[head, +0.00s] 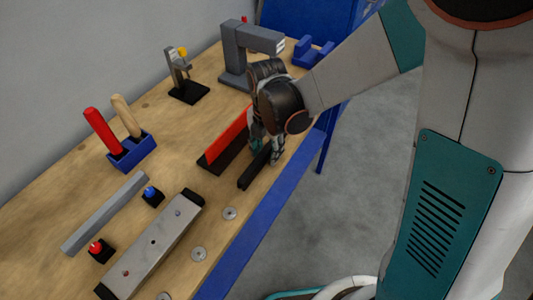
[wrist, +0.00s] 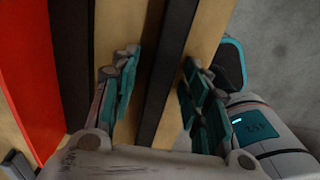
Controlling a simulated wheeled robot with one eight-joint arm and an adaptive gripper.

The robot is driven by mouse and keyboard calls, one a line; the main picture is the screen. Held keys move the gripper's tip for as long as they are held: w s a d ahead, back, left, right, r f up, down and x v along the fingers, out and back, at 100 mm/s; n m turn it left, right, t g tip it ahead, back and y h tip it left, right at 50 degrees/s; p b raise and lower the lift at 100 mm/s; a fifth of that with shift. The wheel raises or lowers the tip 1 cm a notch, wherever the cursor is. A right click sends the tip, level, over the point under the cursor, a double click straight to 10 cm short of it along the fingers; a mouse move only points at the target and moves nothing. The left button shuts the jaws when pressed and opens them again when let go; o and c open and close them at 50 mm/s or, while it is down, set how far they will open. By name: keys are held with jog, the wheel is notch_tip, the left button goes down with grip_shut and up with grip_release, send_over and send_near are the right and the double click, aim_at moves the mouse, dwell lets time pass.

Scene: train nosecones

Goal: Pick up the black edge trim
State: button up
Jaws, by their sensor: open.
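The black edge trim (head: 252,171) is a dark straight bar lying on the wooden workbench near its front edge. In the wrist view the trim (wrist: 167,70) runs lengthwise between my two fingers. My gripper (head: 266,151) is low over the far end of the trim and hides that end in the head view. In the wrist view my gripper (wrist: 160,75) is open, with one finger on each side of the trim and a visible gap to each finger. Whether the fingertips touch the bench cannot be told.
A red panel on a black base (head: 225,142) stands close left of the trim. The workbench (head: 180,150) also holds a grey stand (head: 234,55), a blue tool holder (head: 133,153) and a grey block (head: 155,245). Grey floor lies beyond the blue front edge (head: 255,225).

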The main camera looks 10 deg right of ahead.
aim_at(266, 149)
grip_shut()
jog(key=shift+r, duration=0.15)
notch_tip(266, 149, up, 20)
jog(key=p, duration=1.4)
